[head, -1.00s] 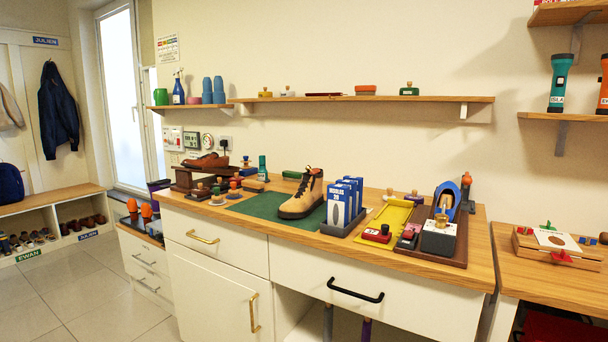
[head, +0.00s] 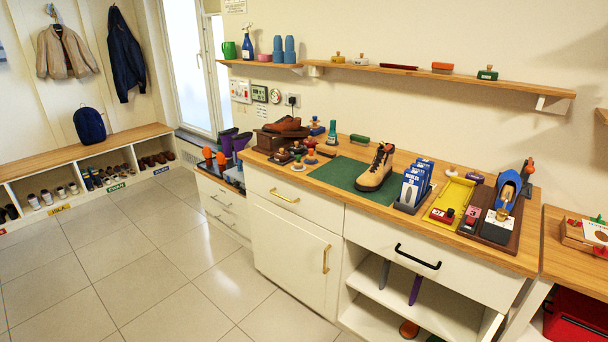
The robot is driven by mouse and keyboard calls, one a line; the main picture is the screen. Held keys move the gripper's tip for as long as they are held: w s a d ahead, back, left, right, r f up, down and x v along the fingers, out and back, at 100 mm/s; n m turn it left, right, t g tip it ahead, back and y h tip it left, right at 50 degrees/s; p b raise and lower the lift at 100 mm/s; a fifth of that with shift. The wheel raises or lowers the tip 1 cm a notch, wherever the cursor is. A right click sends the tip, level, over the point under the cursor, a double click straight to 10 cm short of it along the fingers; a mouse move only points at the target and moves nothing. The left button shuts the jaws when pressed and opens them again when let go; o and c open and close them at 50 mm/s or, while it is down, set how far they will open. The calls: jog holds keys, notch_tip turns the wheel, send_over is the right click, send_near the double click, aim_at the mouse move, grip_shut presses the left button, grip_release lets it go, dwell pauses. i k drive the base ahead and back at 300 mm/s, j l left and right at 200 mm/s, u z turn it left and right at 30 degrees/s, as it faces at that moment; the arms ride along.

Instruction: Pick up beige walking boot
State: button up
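My gripper is not in view.
A holder of blue-and-white boxes (head: 414,186) stands close to the right of the boot. A brown shoe (head: 284,126) rests on a stand at the left, with several brushes before it. A yellow tray (head: 451,200) lies farther right. Open tiled floor (head: 150,250) lies left of the cabinet.

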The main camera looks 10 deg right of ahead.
aim_at(381, 168)
jog(key=i+j+u, duration=0.15)
jog(key=u, duration=0.35)
jog(key=i+j+u, duration=0.15)
jog(key=u, duration=0.35)
jog(key=i+u, duration=0.15)
jog(key=u, duration=0.3)
jog(key=i+z, duration=0.1)
jog(key=i, duration=0.6)
jog(key=i+j, duration=0.15)
jog(key=i, duration=0.6)
jog(key=i+z, duration=0.2)
jog(key=z, duration=0.15)
jog(key=i+z, duration=0.5)
jog(key=z, duration=0.15)
jog(key=i+l+z, duration=0.1)
jog(key=z, duration=0.4)
jog(key=i+z, duration=0.2)
jog(key=z, duration=0.25)
jog(key=i+z, duration=0.15)
jog(key=z, duration=0.35)
jog(key=i+j+z, duration=0.1)
jog(key=z, duration=0.35)
jog(key=i+j, duration=0.05)
